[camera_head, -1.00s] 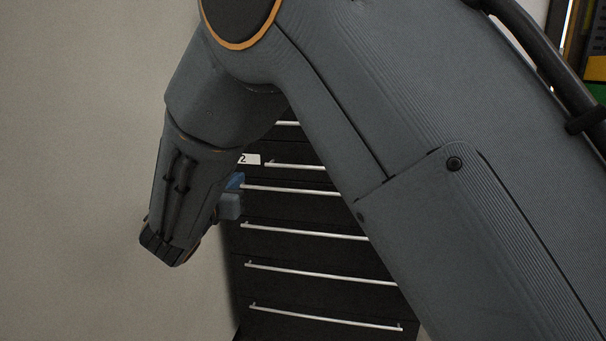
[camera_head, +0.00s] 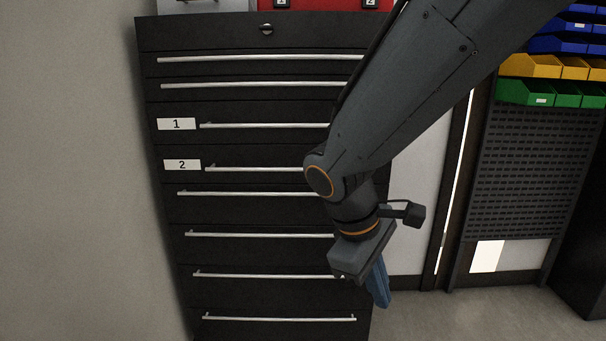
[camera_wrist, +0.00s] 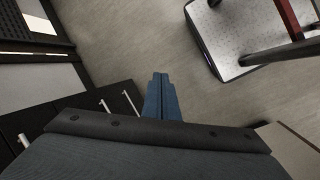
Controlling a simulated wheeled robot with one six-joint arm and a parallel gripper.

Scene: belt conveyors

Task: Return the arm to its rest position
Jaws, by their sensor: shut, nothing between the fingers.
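My gripper (camera_head: 380,290) hangs at the end of my arm in front of the lower right of a black drawer cabinet (camera_head: 255,255) in the head view. Its blue fingers point down and slightly right. In the wrist view my gripper (camera_wrist: 161,85) shows its blue fingers together, with nothing between them and the floor behind. The arm reaches in from the upper right and bends at an elbow near the cabinet's right side.
The cabinet's drawers look closed; two carry labels 1 (camera_head: 176,124) and 2 (camera_head: 182,165). Coloured bins (camera_head: 540,93) hang at the right. The wrist view shows open floor (camera_wrist: 130,50) and a light platform (camera_wrist: 235,40) at the upper right.

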